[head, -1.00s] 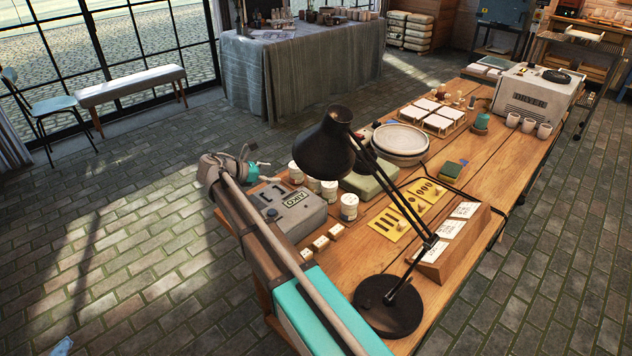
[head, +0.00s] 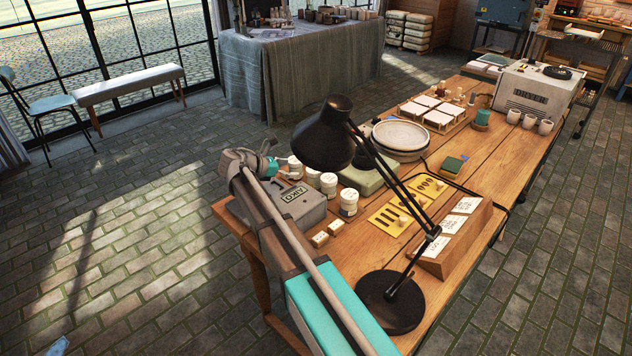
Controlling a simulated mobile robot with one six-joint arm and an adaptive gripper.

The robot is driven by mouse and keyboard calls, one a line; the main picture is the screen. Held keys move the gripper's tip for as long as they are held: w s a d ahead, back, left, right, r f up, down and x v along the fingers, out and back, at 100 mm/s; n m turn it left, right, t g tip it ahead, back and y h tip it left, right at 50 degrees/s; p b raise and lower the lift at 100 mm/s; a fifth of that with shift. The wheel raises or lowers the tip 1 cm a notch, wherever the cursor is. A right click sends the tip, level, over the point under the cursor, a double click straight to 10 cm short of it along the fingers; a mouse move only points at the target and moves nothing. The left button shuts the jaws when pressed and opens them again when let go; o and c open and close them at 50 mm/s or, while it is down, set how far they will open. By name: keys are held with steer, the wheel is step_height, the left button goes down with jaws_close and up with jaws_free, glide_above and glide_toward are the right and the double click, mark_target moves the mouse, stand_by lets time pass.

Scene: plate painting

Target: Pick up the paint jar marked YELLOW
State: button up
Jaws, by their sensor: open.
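Several white paint jars stand in a group on the wooden table: a far jar (head: 295,168), two middle jars, one (head: 313,178) and the other (head: 328,186), and a near jar (head: 348,203). Their labels are too small to read, so I cannot tell which is marked YELLOW. My gripper (head: 282,170) is open at the end of my arm, just left of the far jar. It is partly hidden behind my wrist, and I cannot tell whether it touches that jar.
A grey AIKO box (head: 300,200) sits beside my arm. A black desk lamp (head: 322,135) leans over the table close to the jars, with a green block (head: 375,180) behind it. Yellow tool cards (head: 390,219) and a card holder (head: 455,240) lie to the right.

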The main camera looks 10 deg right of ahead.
mark_target(308, 170)
steer(key=shift+x, duration=1.15)
steer(key=shift+b, duration=0.3)
steer(key=b+x, duration=0.1)
steer(key=x, duration=0.1)
steer(key=b+x, duration=0.1)
steer(key=x, duration=0.1)
steer(key=shift+w+f, duration=0.1)
steer(key=shift+f, duration=0.25)
steer(key=shift+w+d+f, duration=0.1)
steer(key=shift+w+d, duration=0.05)
steer(key=shift+d, duration=0.25)
steer(key=shift+c, duration=0.3)
steer(key=c, duration=1)
steer(key=shift+c, duration=0.2)
